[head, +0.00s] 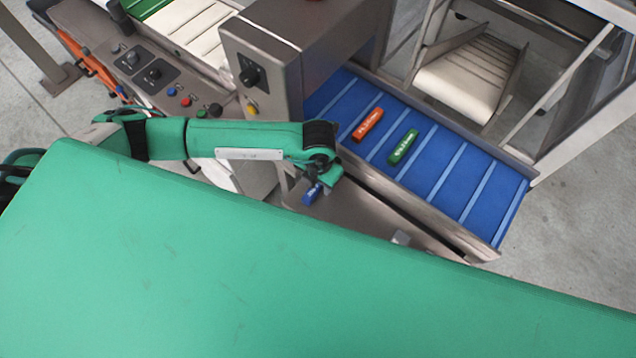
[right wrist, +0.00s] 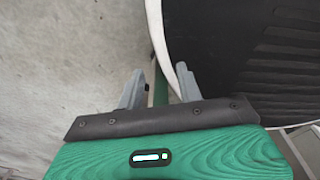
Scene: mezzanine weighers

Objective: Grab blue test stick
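The blue test stick (head: 312,194) is a small blue block with pale marking in the head view, at the steel ledge beside the belt. My left gripper (head: 322,183) is right over it and covers part of it. Its fingers are too small and hidden to tell whether they grip the stick, and I cannot tell whether the stick rests on the ledge. An orange stick (head: 367,125) and a green stick (head: 403,146) lie apart on the blue belt. My right gripper (right wrist: 157,82) is open, its two grey fingers apart with no stick between them.
The blue slatted belt (head: 465,186) runs out of a steel housing (head: 262,60) with a black knob. A control panel (head: 160,75) with buttons stands at the left. A white slatted chute (head: 465,75) is behind the belt. Bare floor shows at the right.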

